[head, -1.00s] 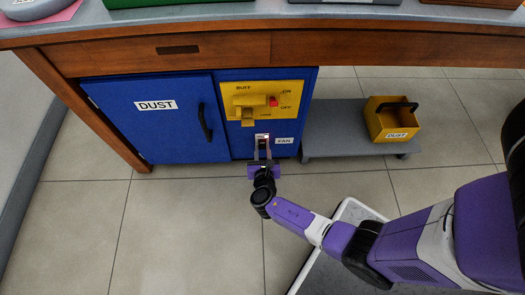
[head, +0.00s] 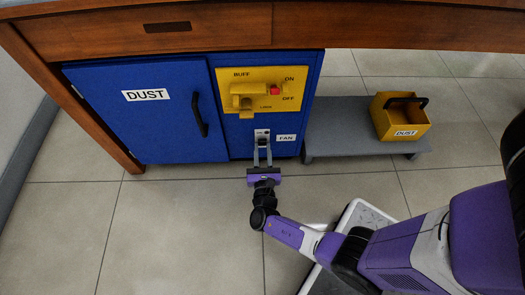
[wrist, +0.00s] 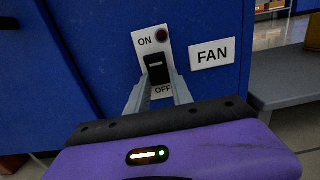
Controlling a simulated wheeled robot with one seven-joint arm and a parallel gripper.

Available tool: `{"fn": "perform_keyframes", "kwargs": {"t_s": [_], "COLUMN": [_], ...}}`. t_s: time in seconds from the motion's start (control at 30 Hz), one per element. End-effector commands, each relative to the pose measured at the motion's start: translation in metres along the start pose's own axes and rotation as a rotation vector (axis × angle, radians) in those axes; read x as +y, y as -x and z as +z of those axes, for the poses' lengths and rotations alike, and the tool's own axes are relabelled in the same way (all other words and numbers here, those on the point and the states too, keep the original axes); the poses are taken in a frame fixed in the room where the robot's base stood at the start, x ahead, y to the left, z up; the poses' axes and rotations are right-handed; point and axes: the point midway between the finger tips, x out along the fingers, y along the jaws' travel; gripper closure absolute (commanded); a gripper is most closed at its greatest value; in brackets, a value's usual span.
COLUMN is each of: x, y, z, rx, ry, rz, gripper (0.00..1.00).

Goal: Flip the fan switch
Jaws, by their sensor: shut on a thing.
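The fan switch is a black rocker (wrist: 156,67) on a white plate marked ON at the top and OFF at the bottom. A dark red lamp (wrist: 162,35) on the plate looks unlit. A FAN label (wrist: 212,54) is to its right. In the head view the switch plate (head: 262,134) is low on the blue cabinet front. My gripper (wrist: 158,80) reaches up from below, its two grey fingers on either side of the rocker's lower part and shut on it. It also shows in the head view (head: 262,146). I cannot tell which way the rocker is tipped.
A yellow panel (head: 290,101) with a lever and a red button is above the switch. The DUST door (head: 150,125) is on the left. A grey shelf (head: 345,140) with a yellow DUST bin (head: 403,120) stands on the right. A wooden desk (head: 380,25) overhangs above.

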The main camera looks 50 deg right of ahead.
Motion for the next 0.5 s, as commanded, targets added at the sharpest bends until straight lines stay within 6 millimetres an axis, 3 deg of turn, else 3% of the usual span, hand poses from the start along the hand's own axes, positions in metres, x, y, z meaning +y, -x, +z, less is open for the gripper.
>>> {"fn": "perform_keyframes", "kwargs": {"t_s": [0.5], "x": [-0.0024], "y": [-0.0006], "z": [-0.0011], "rx": [-0.047], "ry": [-0.004], "rz": [-0.002], "gripper": [1.0]}}
